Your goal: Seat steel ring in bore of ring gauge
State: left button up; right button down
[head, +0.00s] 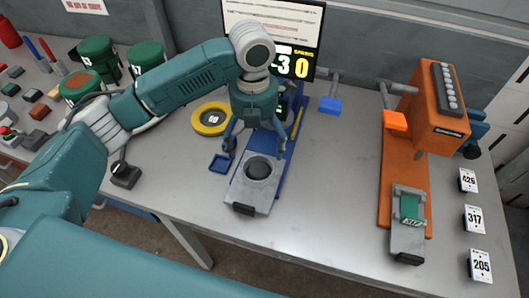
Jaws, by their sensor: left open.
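The ring gauge appears to be the grey block (244,195) at the front of a blue stand, with a round dark bore (258,169) in its top. A lighter rim shows around the bore. I cannot tell whether that rim is the steel ring or part of the block, and no separate steel ring is clear elsewhere. My left gripper (255,152) points down just over the far side of the bore. Its fingers are spread wide, with nothing visible between them. My right gripper is not in view.
A small blue tray (220,162) lies left of the block, and a yellow ring-shaped item (210,118) behind it. An orange machine (437,110) stands at right, with number cards (474,219) beside it. Green containers (97,54) stand at left. The table between the two stations is clear.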

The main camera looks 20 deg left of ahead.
aim_at(256, 171)
pick_arm(q)
jog(key=f, duration=0.2)
jog(key=s+f+p, duration=0.1)
jog(key=f, duration=0.1)
jog(key=shift+s+a+f, duration=0.1)
jog(key=shift+f, duration=0.15)
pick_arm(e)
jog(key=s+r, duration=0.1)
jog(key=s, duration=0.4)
pick_arm(q)
jog(key=f+p, duration=0.2)
jog(key=f, duration=0.2)
jog(key=shift+d+f, duration=0.2)
jog(key=shift+f+p, duration=0.3)
jog(key=shift+f, duration=0.2)
jog(key=c, duration=1.3)
jog(key=shift+c, duration=0.6)
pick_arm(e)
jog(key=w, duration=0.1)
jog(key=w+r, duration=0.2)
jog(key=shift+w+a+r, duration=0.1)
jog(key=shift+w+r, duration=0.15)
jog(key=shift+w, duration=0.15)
